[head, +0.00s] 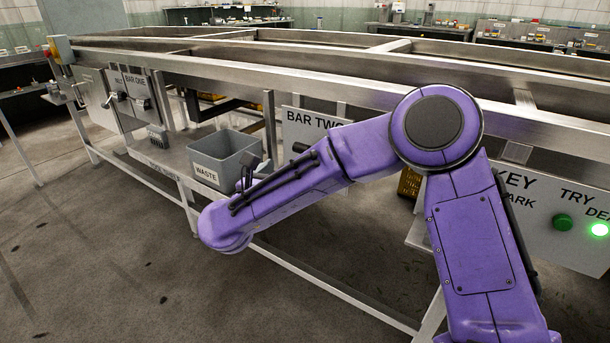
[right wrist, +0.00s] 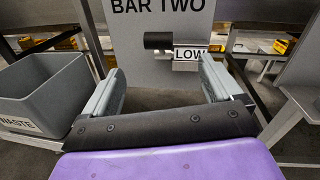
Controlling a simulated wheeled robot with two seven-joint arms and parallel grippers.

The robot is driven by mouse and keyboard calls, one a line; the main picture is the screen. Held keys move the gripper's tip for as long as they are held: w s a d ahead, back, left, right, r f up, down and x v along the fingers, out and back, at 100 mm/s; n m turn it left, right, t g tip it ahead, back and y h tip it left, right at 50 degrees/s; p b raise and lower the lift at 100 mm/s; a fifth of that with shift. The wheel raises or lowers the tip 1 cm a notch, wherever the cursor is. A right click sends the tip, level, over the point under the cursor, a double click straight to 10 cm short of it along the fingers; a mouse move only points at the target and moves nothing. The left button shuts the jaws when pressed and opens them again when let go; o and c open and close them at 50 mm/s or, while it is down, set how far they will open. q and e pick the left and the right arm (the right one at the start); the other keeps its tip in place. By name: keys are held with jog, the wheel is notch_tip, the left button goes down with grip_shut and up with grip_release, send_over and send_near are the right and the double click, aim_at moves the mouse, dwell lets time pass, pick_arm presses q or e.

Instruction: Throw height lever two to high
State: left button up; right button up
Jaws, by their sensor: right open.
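The BAR TWO panel (head: 318,122) is partly behind my right arm in the head view. In the right wrist view the grey BAR TWO panel (right wrist: 135,70) faces me. A dark lever handle (right wrist: 158,41) sticks out from it, lying sideways, with a grey stub below. A LOW label (right wrist: 190,53) is just right of and below the handle. My right gripper (right wrist: 163,70) is open and empty, its two grey fingers spread in front of the panel, below the handle and apart from it. In the head view its fingers are mostly hidden behind my forearm. My left gripper is not in view.
A grey WASTE bin (head: 222,158) stands on the shelf left of the panel; it also shows in the right wrist view (right wrist: 45,90). The BAR ONE panel (head: 134,95) is farther left. A KEY/TRY panel (head: 560,215) with green buttons is at right. Metal rails run above.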

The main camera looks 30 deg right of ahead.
jog(key=x, duration=1)
jog(key=shift+d, duration=0.15)
